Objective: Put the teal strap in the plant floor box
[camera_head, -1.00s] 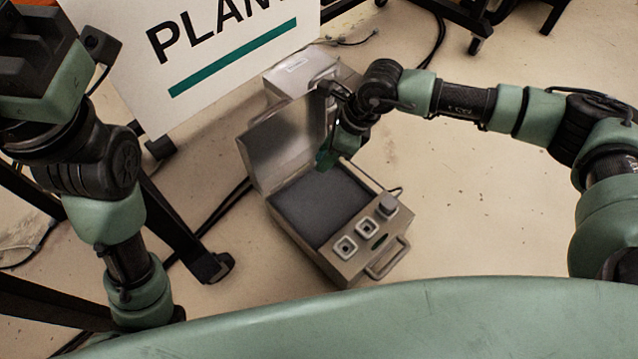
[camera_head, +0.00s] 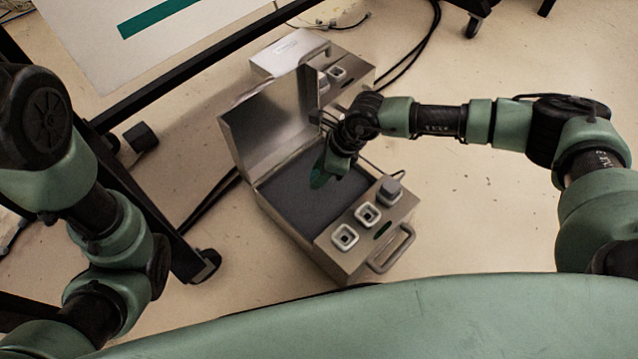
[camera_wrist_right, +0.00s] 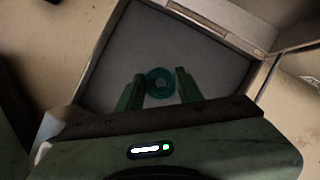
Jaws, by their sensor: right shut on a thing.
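The teal strap (camera_wrist_right: 160,83) shows as a small ring between the fingers of my right gripper (camera_wrist_right: 160,91) in the right wrist view. The gripper is shut on it. In the head view my right gripper (camera_head: 322,174) points down over the dark-lined inside of an open metal box (camera_head: 290,235), which stands on the floor beneath the PLANT sign. The strap is hard to tell from the green fingers there. The wrist view shows the grey floor of the box (camera_wrist_right: 115,60) behind the strap; whether the strap touches it I cannot tell. My left gripper is out of view.
The raised lid (camera_head: 265,125) stands at the box's back left. White-framed sockets (camera_head: 345,237) and a handle (camera_head: 392,250) are at its front right. A second metal case (camera_head: 290,52) stands behind. A black wheeled stand (camera_head: 190,255) is at the left.

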